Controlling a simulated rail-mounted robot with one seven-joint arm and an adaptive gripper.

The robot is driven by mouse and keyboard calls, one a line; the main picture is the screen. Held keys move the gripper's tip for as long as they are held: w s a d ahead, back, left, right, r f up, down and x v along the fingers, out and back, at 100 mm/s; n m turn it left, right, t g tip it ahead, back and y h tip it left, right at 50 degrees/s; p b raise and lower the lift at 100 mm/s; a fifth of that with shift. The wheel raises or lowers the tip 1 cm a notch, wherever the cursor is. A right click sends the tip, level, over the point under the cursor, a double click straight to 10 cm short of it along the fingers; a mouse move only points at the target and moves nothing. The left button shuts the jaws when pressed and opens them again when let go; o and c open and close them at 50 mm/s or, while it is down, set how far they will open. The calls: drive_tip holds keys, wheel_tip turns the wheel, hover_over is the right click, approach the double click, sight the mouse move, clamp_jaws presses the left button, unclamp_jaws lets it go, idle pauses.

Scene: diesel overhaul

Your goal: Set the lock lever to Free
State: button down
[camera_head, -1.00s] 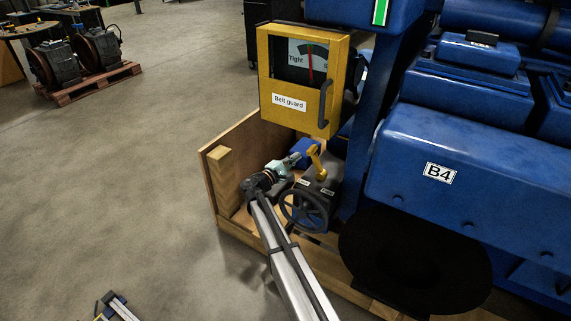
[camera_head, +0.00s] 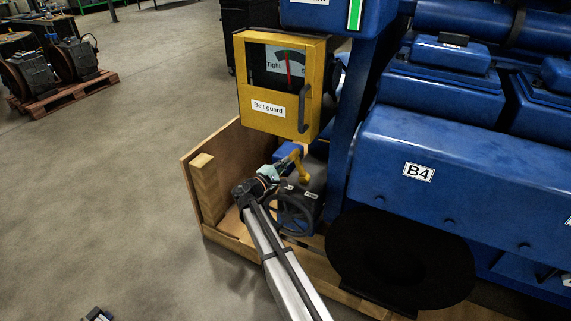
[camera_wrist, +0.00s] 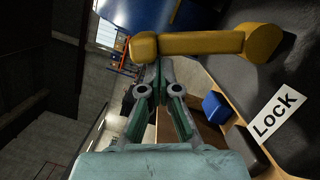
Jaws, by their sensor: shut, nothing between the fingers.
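The yellow lock lever (camera_head: 301,168) stands on a dark box with a handwheel (camera_head: 291,213), below the yellow belt guard. In the wrist view the lever (camera_wrist: 200,43) lies across the top of the picture, its round pivot end at the right and its knob end at the left. A white "Lock" label (camera_wrist: 276,117) is on the dark surface beside it. My gripper (camera_head: 290,162) is shut and empty, close beside the lever in the head view. In the wrist view my gripper's fingertips (camera_wrist: 158,75) are just below the lever's knob end; I cannot tell whether they touch it.
The yellow belt guard box (camera_head: 282,84) with a gauge and handle hangs just above the lever. The blue engine (camera_head: 470,160) stands close on the right. A wooden crate wall (camera_head: 210,165) is on the left. Open floor (camera_head: 110,190) lies further left.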

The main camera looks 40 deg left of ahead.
drive_tip(key=d+m+b, duration=0.1)
drive_tip(key=b, duration=0.1)
drive_tip(key=d+m+b, duration=0.1)
drive_tip(key=b, duration=0.1)
drive_tip(key=shift+w+d+r, duration=0.1)
drive_tip(key=shift+w+r, duration=0.05)
drive_tip(key=shift+r, duration=0.2)
drive_tip(key=w+d+r+m+g+b, duration=0.1)
drive_tip(key=d+m+g+b, duration=0.1)
drive_tip(key=d+m+b, duration=0.5)
drive_tip(key=shift+w+r+m+b, duration=0.25)
drive_tip(key=shift+w+m+b, duration=0.15)
drive_tip(key=shift+b, duration=1)
drive_tip(key=shift+d, duration=0.2)
drive_tip(key=s+a+r, duration=0.3)
drive_tip(key=s+a, duration=0.1)
drive_tip(key=s, duration=0.7)
